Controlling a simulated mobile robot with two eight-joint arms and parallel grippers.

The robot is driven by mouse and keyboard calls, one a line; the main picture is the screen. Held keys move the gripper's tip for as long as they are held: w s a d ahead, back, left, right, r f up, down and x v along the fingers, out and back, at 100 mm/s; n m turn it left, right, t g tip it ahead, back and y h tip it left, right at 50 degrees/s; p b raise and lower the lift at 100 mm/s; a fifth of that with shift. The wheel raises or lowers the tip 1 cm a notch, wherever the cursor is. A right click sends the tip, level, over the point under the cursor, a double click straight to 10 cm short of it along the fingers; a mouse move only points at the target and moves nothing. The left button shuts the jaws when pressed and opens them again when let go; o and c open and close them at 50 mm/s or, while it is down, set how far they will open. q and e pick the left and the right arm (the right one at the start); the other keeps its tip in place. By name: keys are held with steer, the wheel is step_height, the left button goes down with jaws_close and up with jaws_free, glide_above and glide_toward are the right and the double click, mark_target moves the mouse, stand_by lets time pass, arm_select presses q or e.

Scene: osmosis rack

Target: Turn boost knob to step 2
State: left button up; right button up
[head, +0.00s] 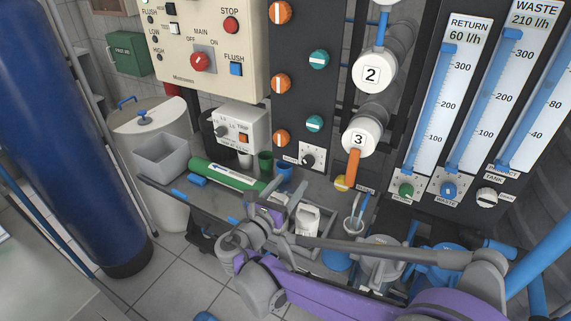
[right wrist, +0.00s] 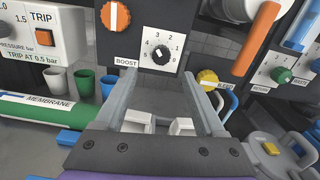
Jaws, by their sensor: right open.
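The boost knob (head: 308,161) is a small black dial with a white mark, low on the dark panel in the head view. In the right wrist view the boost knob (right wrist: 161,54) sits beside the BOOST label, inside a printed number scale. I cannot tell for sure which number its mark points at. My right gripper (head: 283,207) is below the knob and apart from it. In the right wrist view the right gripper (right wrist: 160,92) is open and empty, its fingers reaching up toward the panel below the knob. My left gripper is not in view.
An orange knob (right wrist: 115,15) is above left of the boost knob. A yellow knob (right wrist: 207,77) and an orange-handled valve (head: 353,165) are to its right. A green membrane tube (head: 225,174), cups and a white carton (head: 307,217) lie below the panel.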

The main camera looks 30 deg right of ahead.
mark_target(306, 164)
steer(key=x, duration=1)
steer(key=shift+d+b, duration=0.15)
steer(key=shift+b, duration=0.15)
steer(key=shift+c, duration=0.4)
jaws_close()
